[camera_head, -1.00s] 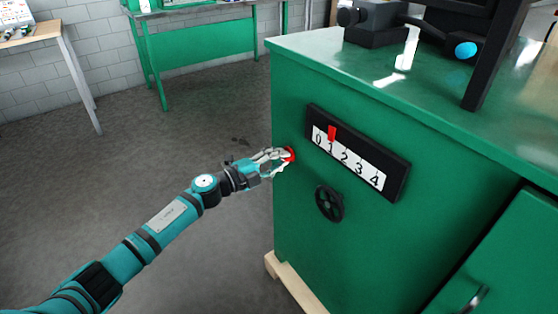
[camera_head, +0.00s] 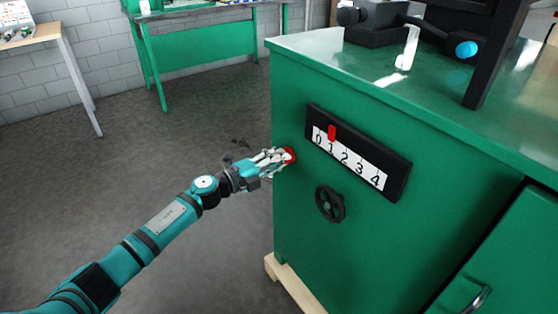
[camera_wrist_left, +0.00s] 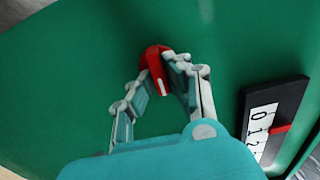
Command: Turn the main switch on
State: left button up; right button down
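The main switch is a red knob (camera_head: 290,155) on the side of the green cabinet, left of the number scale. In the left wrist view the red knob (camera_wrist_left: 154,62) has a white mark on its grip bar. My left gripper (camera_head: 281,157) is at the knob. In the left wrist view the left gripper's fingers (camera_wrist_left: 155,72) are spread on either side of the knob. The right finger is close against the bar, and contact cannot be told for certain. A gap shows between the left finger and the bar. My right gripper is out of view.
The green cabinet (camera_head: 300,240) has a black scale panel (camera_head: 397,187) numbered 0 to 4, with a red pointer (camera_head: 332,133) near 1. A black handwheel (camera_head: 330,204) sits below it. A green workbench (camera_head: 200,45) stands behind. The floor left of the cabinet is clear.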

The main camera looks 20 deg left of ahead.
pick_arm(q)
jog(key=o, duration=0.4)
jog(key=shift+f, duration=0.1)
jog(key=shift+o, duration=0.2)
jog(key=v, duration=1.2)
